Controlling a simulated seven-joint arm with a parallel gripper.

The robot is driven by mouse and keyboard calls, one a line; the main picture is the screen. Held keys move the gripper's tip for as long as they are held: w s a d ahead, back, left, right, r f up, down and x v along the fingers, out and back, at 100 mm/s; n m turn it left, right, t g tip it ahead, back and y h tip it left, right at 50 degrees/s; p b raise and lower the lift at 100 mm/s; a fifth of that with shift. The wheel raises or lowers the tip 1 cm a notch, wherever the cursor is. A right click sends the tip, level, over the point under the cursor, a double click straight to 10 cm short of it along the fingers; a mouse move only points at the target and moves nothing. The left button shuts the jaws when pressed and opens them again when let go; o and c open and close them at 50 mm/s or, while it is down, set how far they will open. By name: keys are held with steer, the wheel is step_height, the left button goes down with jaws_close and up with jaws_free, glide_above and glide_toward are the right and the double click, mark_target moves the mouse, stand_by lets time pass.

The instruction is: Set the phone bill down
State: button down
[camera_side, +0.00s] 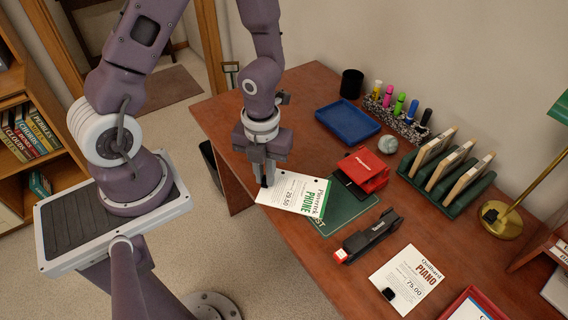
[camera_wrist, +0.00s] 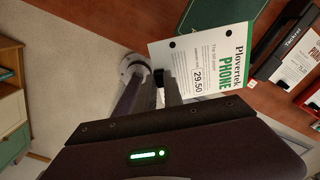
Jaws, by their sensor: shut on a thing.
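The phone bill (camera_side: 297,195) is a white sheet with green and black print and two punched holes. My gripper (camera_side: 265,182) is shut on its left edge and holds it near the table's front edge, partly over a green mat (camera_side: 345,213). In the wrist view the bill (camera_wrist: 212,62) reaches out beyond my gripper (camera_wrist: 168,92), with its text readable. I cannot tell whether the bill touches the table or mat.
A red hole punch (camera_side: 364,172) and a black stapler (camera_side: 367,236) stand close to the bill. The piano bill (camera_side: 408,280) lies at the front right. A blue tray (camera_side: 347,124), pen holder (camera_side: 397,118) and green rack (camera_side: 447,183) stand farther back. Bare wood (camera_side: 225,118) lies at the left.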

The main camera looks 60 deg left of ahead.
steer(key=w+a+r+n, duration=0.2)
steer(key=w+r+n, duration=0.3)
steer(key=n, duration=0.9)
steer(key=w+a+r+n, duration=0.1)
steer(key=w+r+n, duration=0.35)
steer(key=n, duration=0.95)
glide_toward(313, 174)
step_height(313, 174, down, 6)
steer(key=shift+r, duration=0.1)
steer(key=c, duration=1.5)
jaws_free()
steer(key=shift+o, duration=0.2)
